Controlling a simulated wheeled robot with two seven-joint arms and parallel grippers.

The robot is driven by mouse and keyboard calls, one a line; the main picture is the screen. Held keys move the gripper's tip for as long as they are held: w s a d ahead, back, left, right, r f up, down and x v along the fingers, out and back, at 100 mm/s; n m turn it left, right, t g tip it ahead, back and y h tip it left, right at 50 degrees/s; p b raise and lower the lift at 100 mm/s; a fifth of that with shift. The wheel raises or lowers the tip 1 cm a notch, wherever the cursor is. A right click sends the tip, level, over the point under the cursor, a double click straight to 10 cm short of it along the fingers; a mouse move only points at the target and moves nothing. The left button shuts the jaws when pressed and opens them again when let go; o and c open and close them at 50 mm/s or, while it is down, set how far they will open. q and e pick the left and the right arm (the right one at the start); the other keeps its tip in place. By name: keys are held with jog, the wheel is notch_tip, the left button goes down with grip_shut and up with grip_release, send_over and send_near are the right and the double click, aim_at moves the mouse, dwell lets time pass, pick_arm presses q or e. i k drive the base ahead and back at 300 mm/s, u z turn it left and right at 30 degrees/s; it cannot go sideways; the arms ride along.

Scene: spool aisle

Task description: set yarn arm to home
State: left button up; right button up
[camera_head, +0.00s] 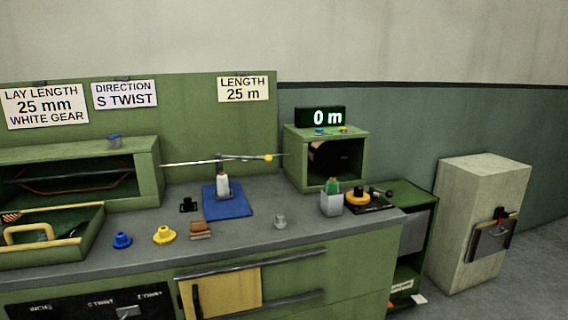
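What looks like the yarn arm (243,157) is a thin, nearly level rod above the bench, with a yellow knob (268,158) at its right end. A thin pale rod (190,162) runs left from the same post toward the green cabinet. A white bottle-like piece (222,185) stands below it on a blue mat (230,206). I cannot tell whether the arm is at its home position; no home mark is readable. Neither of my grippers is in view.
A green box (297,172) with a display (320,117) reading 0 m stands right of the arm. A blue knob (122,240), yellow knob (164,235) and brown block (201,230) sit near the front edge. An open green drawer tray (90,240) is at left.

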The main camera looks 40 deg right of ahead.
aim_at(268, 158)
jog(key=u, duration=0.05)
jog(key=k, duration=0.1)
jog(key=z, duration=1.55)
